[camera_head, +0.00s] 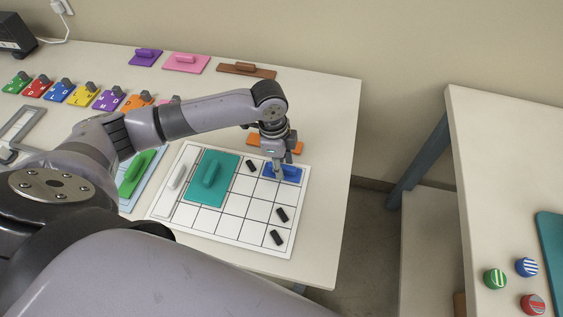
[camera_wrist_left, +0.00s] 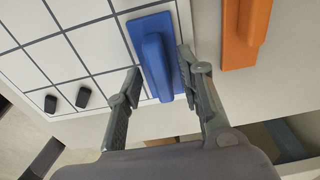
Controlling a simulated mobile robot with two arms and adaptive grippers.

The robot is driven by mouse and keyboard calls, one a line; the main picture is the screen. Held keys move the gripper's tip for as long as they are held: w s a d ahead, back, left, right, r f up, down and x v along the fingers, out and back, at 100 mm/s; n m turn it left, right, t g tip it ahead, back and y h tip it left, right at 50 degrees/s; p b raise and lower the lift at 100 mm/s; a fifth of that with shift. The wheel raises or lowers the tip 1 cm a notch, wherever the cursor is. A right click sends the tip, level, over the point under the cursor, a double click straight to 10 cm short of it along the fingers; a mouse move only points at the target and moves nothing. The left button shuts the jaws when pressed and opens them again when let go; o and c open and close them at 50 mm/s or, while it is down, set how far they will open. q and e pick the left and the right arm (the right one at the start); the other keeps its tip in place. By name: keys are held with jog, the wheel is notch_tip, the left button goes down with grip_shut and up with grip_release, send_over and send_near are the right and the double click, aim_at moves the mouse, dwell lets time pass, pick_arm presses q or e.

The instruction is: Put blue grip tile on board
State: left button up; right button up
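The blue grip tile (camera_head: 289,175) lies on the white gridded board (camera_head: 232,232), in the corner at the far right. In the left wrist view the tile (camera_wrist_left: 152,52) lies flat over the grid cells along the board's edge. My left gripper (camera_head: 278,174) points down over it. In the wrist view the gripper's fingers (camera_wrist_left: 160,80) stand apart, one on each side of the tile's raised grip, with gaps visible. I cannot tell how far above the board the fingertips are. My right gripper is not in view.
A teal grip tile (camera_head: 226,169) and a white one (camera_head: 178,176) also lie on the board, with several small black pieces. An orange tile (camera_head: 256,141) lies just behind the board. Other coloured tiles lie farther back. A second table (camera_head: 480,190) stands at right.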

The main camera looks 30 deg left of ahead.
pick_arm(q)
notch_tip(320, 180, up, 12)
jog(key=a, duration=0.1)
jog(key=shift+s+a+r+b, duration=0.15)
jog(key=shift+a+b, duration=0.05)
jog(key=shift+b, duration=0.25)
